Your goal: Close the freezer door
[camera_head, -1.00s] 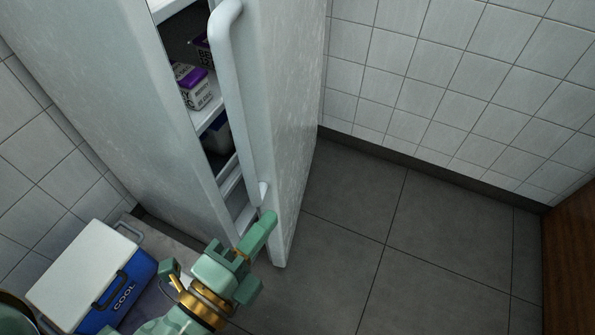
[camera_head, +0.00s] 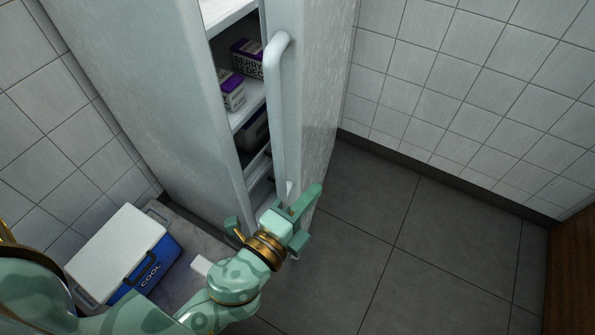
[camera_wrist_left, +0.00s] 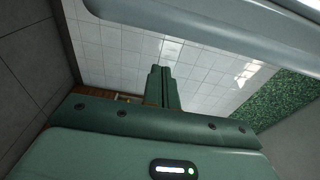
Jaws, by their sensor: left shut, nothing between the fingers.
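The white freezer (camera_head: 165,85) stands upright with its door (camera_head: 322,85) partly open, so a narrow gap shows the shelves inside. The long vertical handle (camera_head: 279,110) is on the door's outer face. My left gripper (camera_head: 312,198) is shut and empty, in front of the lower door near the handle's bottom end. It hides part of the door there; whether it touches cannot be told. In the left wrist view its fingers (camera_wrist_left: 161,86) are together, and a pale bar, probably the handle, crosses the top. My right gripper is not in view.
Cartons with purple tops (camera_head: 232,92) stand on a freezer shelf. A blue and white cooler (camera_head: 120,250) sits on the floor at the lower left. Dark floor tiles (camera_head: 400,240) are clear to the right, with a tiled wall (camera_head: 460,90) behind.

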